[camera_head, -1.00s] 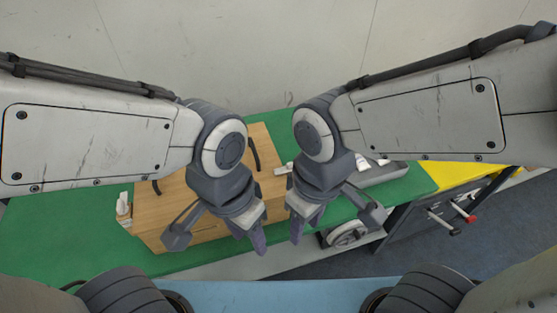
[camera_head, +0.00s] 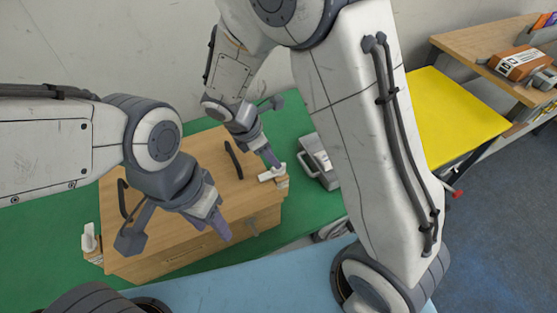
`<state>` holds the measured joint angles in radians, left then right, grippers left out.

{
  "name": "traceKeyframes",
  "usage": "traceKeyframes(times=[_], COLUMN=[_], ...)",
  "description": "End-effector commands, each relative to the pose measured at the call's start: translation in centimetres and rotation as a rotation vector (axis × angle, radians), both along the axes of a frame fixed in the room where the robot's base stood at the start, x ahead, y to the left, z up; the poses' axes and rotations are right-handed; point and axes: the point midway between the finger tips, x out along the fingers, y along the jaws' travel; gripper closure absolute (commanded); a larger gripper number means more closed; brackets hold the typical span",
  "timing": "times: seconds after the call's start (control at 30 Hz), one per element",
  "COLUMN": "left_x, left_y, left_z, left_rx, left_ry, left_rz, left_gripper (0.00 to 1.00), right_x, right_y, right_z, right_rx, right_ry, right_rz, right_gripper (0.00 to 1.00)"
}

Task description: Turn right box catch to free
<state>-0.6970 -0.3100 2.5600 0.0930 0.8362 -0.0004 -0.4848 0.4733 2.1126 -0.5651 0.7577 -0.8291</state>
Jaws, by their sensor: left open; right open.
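The wooden box (camera_head: 185,165) stands on the green table top. Its right catch (camera_head: 266,176) is a small white lever on a wooden block at the box's right end. The left catch (camera_head: 88,238) is a similar white piece at the box's left end. My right gripper (camera_head: 273,161) is open, with its fingertips pointing down right at the right catch; I cannot tell if they touch it. The fingers partly cover the catch's far side. My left gripper (camera_head: 219,227) is open and empty, in front of the box's front face, apart from both catches.
Black handles (camera_head: 234,160) stand up from the box lid. A grey device (camera_head: 318,160) sits on the green table (camera_head: 297,120) just right of the catch. A yellow surface (camera_head: 450,120) and a wooden shelf with boxes (camera_head: 520,65) lie further right.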

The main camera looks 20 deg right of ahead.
Motion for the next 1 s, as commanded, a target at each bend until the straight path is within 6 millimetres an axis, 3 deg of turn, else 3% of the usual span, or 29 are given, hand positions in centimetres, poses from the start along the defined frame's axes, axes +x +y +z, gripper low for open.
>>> traceKeyframes(times=[0.23, 0.63, 0.67, 0.77, 0.87, 0.9, 1.0], left_x=[0.0, 0.0, 0.0, 0.0, 0.0, 0.0, 0.0], left_y=[0.0, 0.0, 0.0, 0.0, 0.0, -0.1, 0.0], left_z=[-0.4, -0.4, -0.4, -0.4, -0.4, -0.4, -0.3], left_rx=[0.000, 0.000, 0.000, 0.000, 0.000, -0.001, 0.000], left_ry=[0.000, 0.000, 0.000, 0.000, 0.000, 0.001, 0.000], left_rz=[0.000, 0.000, 0.000, 0.000, 0.000, 0.000, 0.000], left_gripper=[0.50, 0.50, 0.50, 0.50, 0.50, 0.50, 0.50], right_x=[0.2, 0.3, 0.3, 0.3, 0.3, 0.2, 0.3], right_y=[-1.2, -1.7, -1.8, -1.8, -1.8, -3.1, -2.3], right_z=[-3.4, -4.1, -4.1, -4.1, -4.1, -4.1, -4.1], right_rx=[0.000, 0.002, 0.002, 0.002, 0.002, 0.002, 0.000], right_ry=[0.001, 0.000, 0.000, 0.000, -0.001, 0.000, -0.002], right_rz=[0.001, -0.004, -0.004, -0.004, -0.005, -0.012, -0.009], right_gripper=[0.55, 0.55, 0.63, 1.00, 1.00, 1.00, 1.00])
